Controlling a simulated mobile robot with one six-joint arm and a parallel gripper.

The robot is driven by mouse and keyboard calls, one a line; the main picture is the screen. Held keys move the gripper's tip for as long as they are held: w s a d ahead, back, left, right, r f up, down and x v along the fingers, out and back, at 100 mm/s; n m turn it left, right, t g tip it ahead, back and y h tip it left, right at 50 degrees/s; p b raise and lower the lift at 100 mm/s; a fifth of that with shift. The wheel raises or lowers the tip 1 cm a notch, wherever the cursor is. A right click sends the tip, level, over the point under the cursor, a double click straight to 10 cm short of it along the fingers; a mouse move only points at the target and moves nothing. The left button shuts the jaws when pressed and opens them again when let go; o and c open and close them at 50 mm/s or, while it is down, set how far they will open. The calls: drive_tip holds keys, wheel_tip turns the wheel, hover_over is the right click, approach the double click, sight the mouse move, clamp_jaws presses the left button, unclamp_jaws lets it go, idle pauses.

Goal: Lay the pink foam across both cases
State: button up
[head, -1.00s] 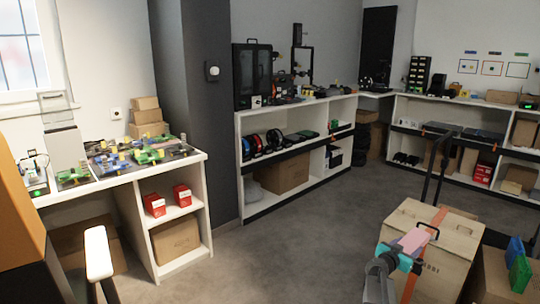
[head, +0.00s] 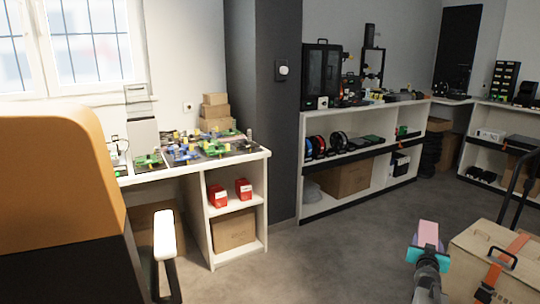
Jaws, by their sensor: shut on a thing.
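The pink foam (head: 429,234) is a small pale pink block, held upright at the lower right of the head view. My gripper (head: 427,252), with teal fingers, is shut on its lower part. Foam and gripper show in front of the floor, just left of a large carton. A blue and a green upright case, seen earlier at the far right, are out of view now. I cannot tell whether these are the task's cases.
The large carton (head: 480,262) has an orange strap (head: 500,265) and a black handle. A white workbench (head: 215,172) with circuit boards stands left. White shelving (head: 302,170) lines the back. Grey floor (head: 330,255) is open between. A white-topped post (head: 164,235) stands at lower left.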

drive_tip(key=shift+w+a+r+n+t+y, duration=0.2)
drive_tip(key=shift+w+a+n+y, duration=0.1)
drive_tip(key=shift+a, duration=0.35)
drive_tip(key=shift+w+a+r+n+t+y, duration=0.2)
drive_tip(key=shift+w+a+y, duration=0.1)
drive_tip(key=shift+a, duration=0.35)
drive_tip(key=w+a+r+n+t+y, duration=0.1)
drive_tip(key=a+r+n+y, duration=0.2)
drive_tip(key=a, duration=0.5)
drive_tip(key=a+n+y, duration=0.3)
drive_tip(key=a+y, duration=0.2)
drive_tip(key=a, duration=0.3)
drive_tip(key=w+a+r+n+t+y, duration=0.1)
drive_tip(key=a+r+n+y, duration=0.15)
drive_tip(key=a, duration=0.55)
drive_tip(key=s+a+r+n+g+y, duration=0.1)
drive_tip(key=s+a+n+g+y, duration=0.3)
drive_tip(key=a, duration=0.7)
drive_tip(key=s+a+r+n+g+y, duration=0.25)
drive_tip(key=s+a+n+y, duration=0.35)
drive_tip(key=a, duration=0.4)
wheel_tip(320, 180, up, 12)
drive_tip(key=m+p, duration=0.1)
drive_tip(key=p, duration=2)
drive_tip(key=shift+s+m+y, duration=0.3)
drive_tip(key=shift+m+y, duration=0.05)
drive_tip(key=shift+d, duration=0.1)
